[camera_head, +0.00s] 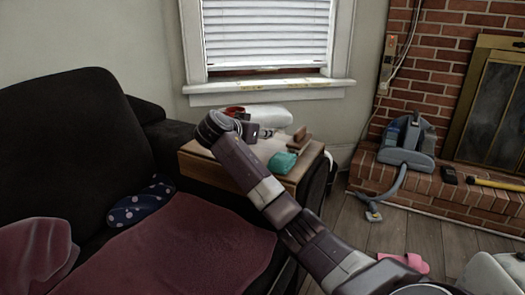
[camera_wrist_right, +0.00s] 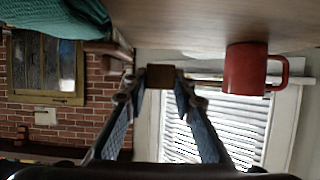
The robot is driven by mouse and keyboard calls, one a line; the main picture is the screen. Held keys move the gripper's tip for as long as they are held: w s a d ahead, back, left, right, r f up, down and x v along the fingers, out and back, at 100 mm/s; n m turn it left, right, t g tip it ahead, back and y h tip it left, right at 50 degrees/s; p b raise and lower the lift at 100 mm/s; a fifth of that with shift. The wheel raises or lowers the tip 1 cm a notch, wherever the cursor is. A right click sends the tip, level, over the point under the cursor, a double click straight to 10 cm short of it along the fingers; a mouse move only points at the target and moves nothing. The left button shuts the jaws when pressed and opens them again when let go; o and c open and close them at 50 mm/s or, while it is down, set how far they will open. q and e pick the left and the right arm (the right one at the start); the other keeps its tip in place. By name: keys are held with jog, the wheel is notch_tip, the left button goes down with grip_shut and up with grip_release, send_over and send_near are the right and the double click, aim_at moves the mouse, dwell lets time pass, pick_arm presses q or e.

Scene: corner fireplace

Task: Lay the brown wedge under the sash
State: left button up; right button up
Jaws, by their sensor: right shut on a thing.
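In the right wrist view, which is upside down, my right gripper (camera_wrist_right: 160,88) is shut on the brown wedge (camera_wrist_right: 160,76), its small square end showing between the fingertips. In the head view my right arm reaches over the small wooden table, with the gripper (camera_head: 272,132) pointing right, low over the top. A brown piece (camera_head: 299,137) shows just beyond it; I cannot tell if this is the held wedge. The window sash (camera_head: 268,70) stands at the back, above the white sill (camera_head: 270,88), with a dark reddish strip below it. My left gripper is not in view.
On the table (camera_head: 215,176) are a red mug (camera_wrist_right: 246,70) and a teal cloth (camera_head: 282,163). A dark sofa (camera_head: 70,130) stands left. A vacuum cleaner (camera_head: 407,140) and a yellow-handled tool (camera_head: 495,184) lie on the brick hearth.

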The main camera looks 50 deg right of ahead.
aim_at(262, 154)
notch_tip(262, 154, down, 6)
jog(key=shift+r+b, duration=0.25)
jog(key=shift+b, duration=0.7)
jog(key=o, duration=1.1)
jog(key=shift+c, duration=0.2)
jog(key=shift+r, duration=0.1)
